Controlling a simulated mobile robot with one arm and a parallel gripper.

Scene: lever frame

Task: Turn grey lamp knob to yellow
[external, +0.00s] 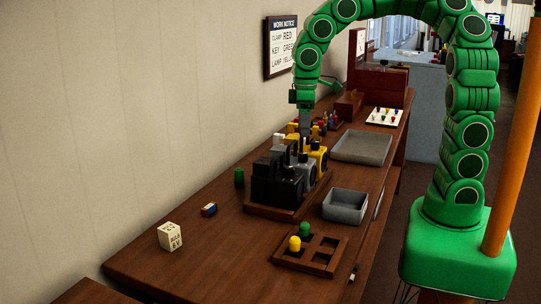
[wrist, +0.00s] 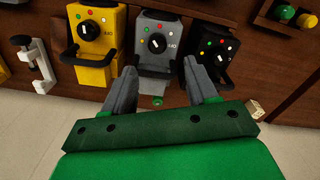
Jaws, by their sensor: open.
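The grey box (wrist: 172,62) stands in the middle of a row in the wrist view, with a round black knob (wrist: 157,44) on its face. A white mark shows on the knob, and small coloured dots sit around it. I cannot tell which dot the mark points to. My gripper (wrist: 161,72) is open and empty, its fingers apart on either side of the grey box's lower part in the picture. I cannot tell whether they touch anything. In the external view my gripper (external: 304,128) is above the row, and the grey box (external: 306,172) is partly hidden behind the black one.
A yellow box (wrist: 98,30) and a black box (wrist: 215,55), with similar knobs, flank the grey one closely. A white clamp-like part (wrist: 35,62) is at left. A work notice (external: 282,47) reads lamp yellow. A grey bin (external: 345,206) and pegged wooden tray (external: 335,245) stand nearby.

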